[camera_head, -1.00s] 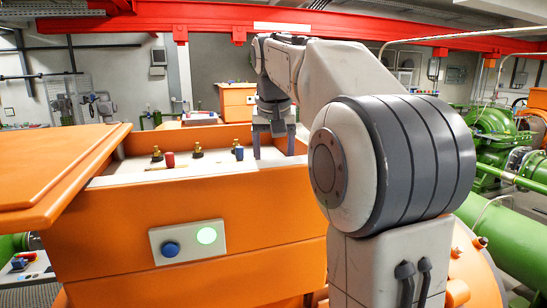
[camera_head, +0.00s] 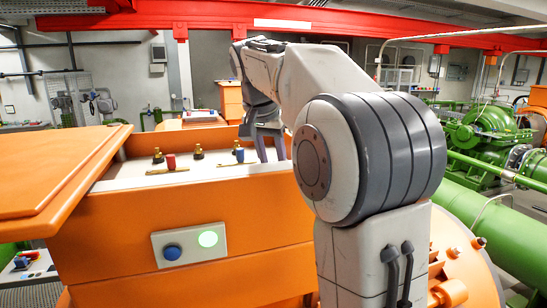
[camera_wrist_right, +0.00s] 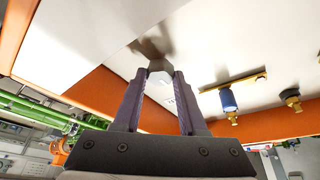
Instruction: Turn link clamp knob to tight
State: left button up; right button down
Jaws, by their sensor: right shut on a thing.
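My right gripper (camera_head: 268,150) reaches down into the right end of the open orange case (camera_head: 200,215). In the right wrist view, its fingers (camera_wrist_right: 160,85) are closed on a small grey-white faceted knob (camera_wrist_right: 159,90), set on the white panel (camera_wrist_right: 225,45). The knob is hidden in the head view, and its markings cannot be read. The panel also carries a red-capped link (camera_head: 171,162) and a blue-capped link (camera_head: 239,155), each on a brass bar; the blue one shows in the right wrist view too (camera_wrist_right: 228,99). My left gripper is not in view.
Several brass posts (camera_head: 197,152) stand along the panel. The orange lid (camera_head: 60,175) lies open at the left. Green pipework (camera_head: 490,230) is at the right.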

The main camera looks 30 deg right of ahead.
jog(key=shift+c, duration=2.3)
grip_release()
jog(key=v, duration=1)
jog(key=shift+r, duration=0.2)
